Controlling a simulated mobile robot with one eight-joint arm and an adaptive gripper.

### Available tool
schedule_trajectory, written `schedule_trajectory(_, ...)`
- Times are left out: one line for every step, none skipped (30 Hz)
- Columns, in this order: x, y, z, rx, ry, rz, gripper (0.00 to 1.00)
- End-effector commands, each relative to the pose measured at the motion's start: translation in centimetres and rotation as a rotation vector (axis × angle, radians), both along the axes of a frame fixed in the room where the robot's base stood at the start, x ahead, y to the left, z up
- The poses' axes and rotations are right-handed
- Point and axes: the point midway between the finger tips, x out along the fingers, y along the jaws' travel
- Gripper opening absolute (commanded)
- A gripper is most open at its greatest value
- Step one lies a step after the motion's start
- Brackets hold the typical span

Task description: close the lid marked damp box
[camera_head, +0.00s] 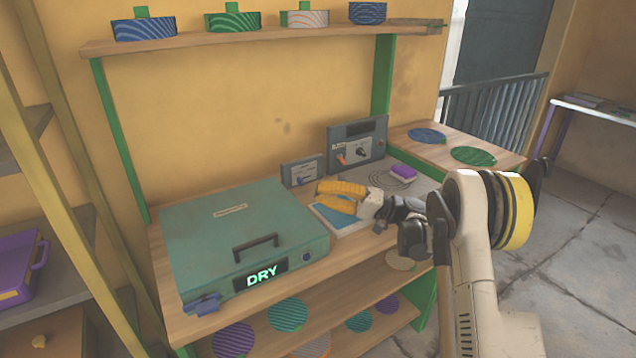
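A wide teal box (225,225) sits at the left of the wooden bench. Its lid lies flat and looks shut, with a dark handle (255,246) near the front. A small label (230,210) on the lid is too small to read. The display (261,275) on the box front reads "DRY". A blue-grey latch (202,304) sits at its front left corner. My gripper (320,194) has yellow fingers and is right of the box, apart from the handle, above a blue and white booklet (345,222). Whether the fingers are open or shut is unclear.
Grey control units (357,144) and (302,171) stand behind, against the wall. A purple and white block (403,172) lies on a grey mat at the right. A shelf (230,43) with several round pieces hangs above. Patterned discs (287,314) lie on the lower shelf.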

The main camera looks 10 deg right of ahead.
Motion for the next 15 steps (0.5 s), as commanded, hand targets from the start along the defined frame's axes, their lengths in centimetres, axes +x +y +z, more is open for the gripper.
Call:
schedule_trajectory(0.0,-0.1,-1.0,0.0,0.0,0.0,0.0)
schedule_trajectory(-0.1,-0.1,-1.5,0.0,0.0,0.0,0.0)
schedule_trajectory(-0.2,-0.1,-2.0,0.0,0.0,0.0,0.0)
schedule_trajectory(-0.2,-0.2,-2.3,0.0,0.0,0.0,0.0)
schedule_trajectory(-0.3,-0.2,-2.6,0.0,0.0,0.0,0.0)
schedule_trajectory(-0.3,-0.2,-3.0,0.0,0.0,0.0,0.0)
schedule_trajectory(-0.3,-0.2,-3.3,0.0,0.0,0.0,0.0)
schedule_trajectory(-0.3,-0.2,-3.5,0.0,0.0,0.0,0.0)
schedule_trajectory(-0.4,-0.2,-3.8,0.0,0.0,0.0,0.0)
schedule_trajectory(-0.4,-0.2,-3.9,0.0,0.0,0.0,0.0)
schedule_trajectory(-0.4,-0.2,-4.1,0.0,0.0,0.0,0.0)
schedule_trajectory(-0.4,-0.2,-4.2,0.0,0.0,0.0,0.0)
schedule_trajectory(-0.5,-0.3,-4.3,0.0,0.0,0.0,0.0)
schedule_trajectory(-0.5,-0.3,-4.4,0.0,0.0,0.0,0.0)
schedule_trajectory(-0.5,-0.3,-4.4,0.0,0.0,0.0,0.0)
